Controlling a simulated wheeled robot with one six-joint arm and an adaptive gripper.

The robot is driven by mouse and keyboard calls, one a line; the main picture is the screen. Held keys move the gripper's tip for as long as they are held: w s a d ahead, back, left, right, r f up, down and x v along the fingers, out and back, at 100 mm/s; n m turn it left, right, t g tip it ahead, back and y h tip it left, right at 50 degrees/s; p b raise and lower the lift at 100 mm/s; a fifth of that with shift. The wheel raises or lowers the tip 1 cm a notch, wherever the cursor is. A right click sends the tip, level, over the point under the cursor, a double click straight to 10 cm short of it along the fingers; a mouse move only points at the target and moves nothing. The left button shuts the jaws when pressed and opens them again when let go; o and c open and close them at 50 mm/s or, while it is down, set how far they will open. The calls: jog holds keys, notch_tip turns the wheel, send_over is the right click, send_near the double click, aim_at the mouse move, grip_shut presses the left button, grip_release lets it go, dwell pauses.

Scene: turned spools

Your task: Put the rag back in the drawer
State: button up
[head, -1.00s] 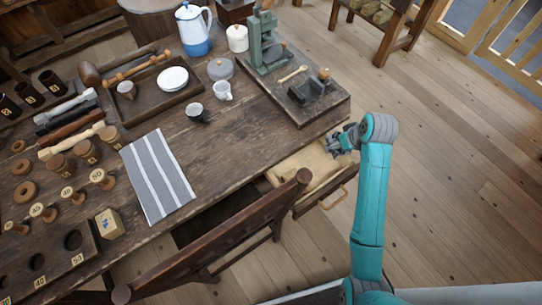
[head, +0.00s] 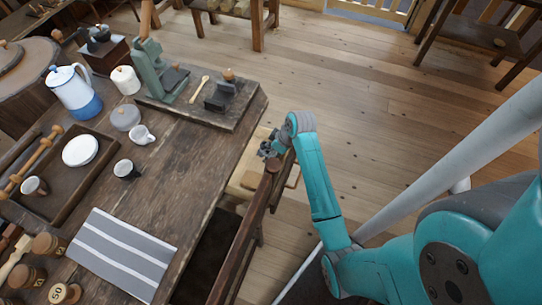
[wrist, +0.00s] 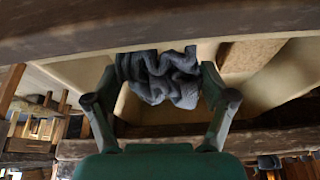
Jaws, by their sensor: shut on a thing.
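The rag (wrist: 160,77) is a crumpled dark grey cloth between the fingers of my gripper in the wrist view. My gripper (wrist: 163,90) is shut on it. In the head view my gripper (head: 268,150) is beside the table's right edge, at the open drawer (head: 240,191). In the wrist view the drawer's pale inside (wrist: 282,88) lies around and behind the rag. I cannot tell whether the rag touches the drawer floor.
A striped cloth (head: 122,255), cups and a green press (head: 158,72) are on the table. Floor to the right is open.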

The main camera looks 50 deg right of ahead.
jog(key=shift+f, duration=1.95)
jog(key=o, duration=1)
jog(key=shift+f, duration=0.1)
jog(key=shift+c, duration=0.2)
jog(key=v, duration=1.2)
